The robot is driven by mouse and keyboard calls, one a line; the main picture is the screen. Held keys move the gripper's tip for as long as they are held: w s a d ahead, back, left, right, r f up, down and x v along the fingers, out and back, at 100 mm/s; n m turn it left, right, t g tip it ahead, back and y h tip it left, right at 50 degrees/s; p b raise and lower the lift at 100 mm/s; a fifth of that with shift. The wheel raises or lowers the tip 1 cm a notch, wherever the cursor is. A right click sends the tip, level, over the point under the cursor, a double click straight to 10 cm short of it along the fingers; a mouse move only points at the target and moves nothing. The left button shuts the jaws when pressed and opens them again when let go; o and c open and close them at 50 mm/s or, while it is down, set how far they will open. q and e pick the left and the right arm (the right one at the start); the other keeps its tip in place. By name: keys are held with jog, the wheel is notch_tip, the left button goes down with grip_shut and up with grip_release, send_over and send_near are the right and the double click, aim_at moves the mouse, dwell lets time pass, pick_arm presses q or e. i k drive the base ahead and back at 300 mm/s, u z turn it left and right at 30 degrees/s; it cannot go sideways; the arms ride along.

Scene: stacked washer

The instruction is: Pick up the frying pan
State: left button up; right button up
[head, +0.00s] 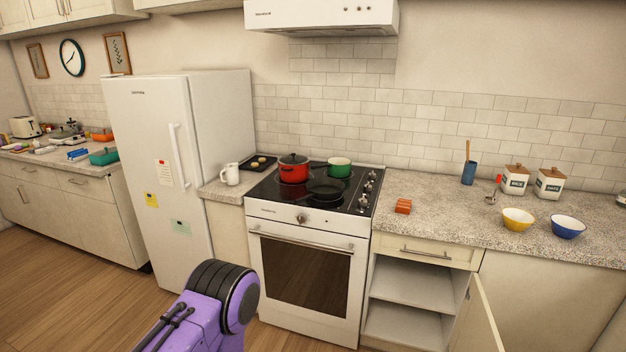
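A dark frying pan (326,191) appears to lie on the front part of the black cooktop (262,190). It is hard to make out against the black surface, and I cannot clearly tell its handle. A red pot (293,172) with a lid stands to its left and a green pan (340,168) stands behind it. A purple link of my own arm shows at the bottom of the head view, well in front of the stove. Neither of my grippers is in view.
The oven door (303,276) is shut. A lower cabinet door (477,318) stands open right of the stove. A white fridge (150,150) stands at left.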

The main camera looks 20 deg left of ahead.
aim_at(322, 188)
jog(key=u, duration=0.3)
jog(key=i, duration=2.3)
